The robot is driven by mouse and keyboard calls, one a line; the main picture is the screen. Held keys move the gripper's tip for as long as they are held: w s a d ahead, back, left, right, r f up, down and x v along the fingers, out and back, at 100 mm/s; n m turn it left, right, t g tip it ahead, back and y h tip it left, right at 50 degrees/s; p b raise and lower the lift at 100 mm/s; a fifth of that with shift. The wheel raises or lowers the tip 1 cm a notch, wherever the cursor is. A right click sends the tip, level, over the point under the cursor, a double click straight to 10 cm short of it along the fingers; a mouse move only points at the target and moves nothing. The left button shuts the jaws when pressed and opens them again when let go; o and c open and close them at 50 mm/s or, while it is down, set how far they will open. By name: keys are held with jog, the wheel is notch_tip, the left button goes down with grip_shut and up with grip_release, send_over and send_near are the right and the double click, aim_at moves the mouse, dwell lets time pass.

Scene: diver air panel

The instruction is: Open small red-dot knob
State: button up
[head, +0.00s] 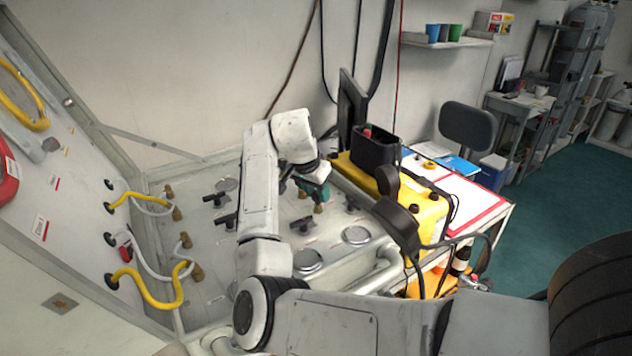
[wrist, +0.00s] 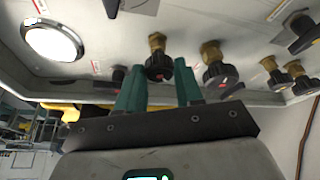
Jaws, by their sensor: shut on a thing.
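In the wrist view, my gripper (wrist: 158,72) has its two teal fingers on either side of a small black knob (wrist: 158,66) on a brass stem, and it is shut on this knob. A little red shows by the right fingertip; I cannot tell whether it is the knob's dot. A second black knob (wrist: 220,76) on a brass stem sits just right of the fingers. In the head view, my gripper (head: 316,188) reaches down to the panel behind my forearm. The held knob is mostly hidden there, with brass showing just below the fingers.
Smaller brass-stemmed knobs (wrist: 278,78) and a round gauge (wrist: 53,42) share the panel (head: 222,285). Black lever handles (head: 301,224) stand close by. A yellow case (head: 425,208) and dark monitor (head: 352,108) crowd the right side. Yellow hoses (head: 150,296) hang at left.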

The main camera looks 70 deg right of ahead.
jog(key=n+t+p, duration=0.1)
jog(key=n+p, duration=0.1)
jog(key=n, duration=0.1)
jog(key=shift+s+r+p, duration=0.1)
jog(key=shift+r+p, duration=0.1)
jog(key=shift+p, duration=0.15)
jog(key=shift+f+n+t+p, duration=0.1)
jog(key=shift+n+t+p, duration=0.5)
jog(key=shift+n, duration=0.3)
jog(key=o, duration=1)
jog(key=shift+f, duration=0.1)
jog(key=b+v, duration=0.1)
jog(key=v, duration=0.9)
jog(key=shift+r, duration=0.45)
